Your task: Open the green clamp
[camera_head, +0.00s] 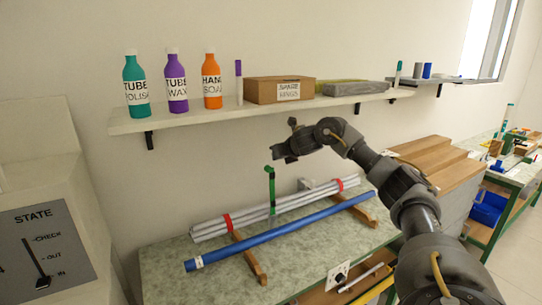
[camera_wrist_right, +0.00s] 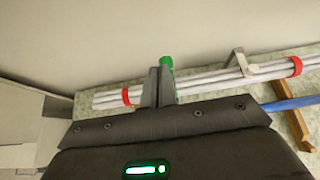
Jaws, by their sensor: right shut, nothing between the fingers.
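The green clamp (camera_head: 270,182) stands upright at the bundle of grey tubes (camera_head: 300,204), its short top piece pointing left and a grey part below it. My right gripper (camera_head: 279,153) is above the clamp's top in the head view, shut and empty, seemingly apart from it. In the right wrist view the shut fingers (camera_wrist_right: 158,84) are in front of the green clamp (camera_wrist_right: 167,65) and hide most of it. My left gripper is out of view.
Red bands (camera_head: 228,221) circle the bundle, which rests on wooden supports (camera_head: 250,262). A blue tube (camera_head: 285,230) lies in front. A shelf (camera_head: 200,119) with bottles and a cardboard box (camera_head: 265,91) runs above. A lever panel (camera_head: 42,255) stands at left.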

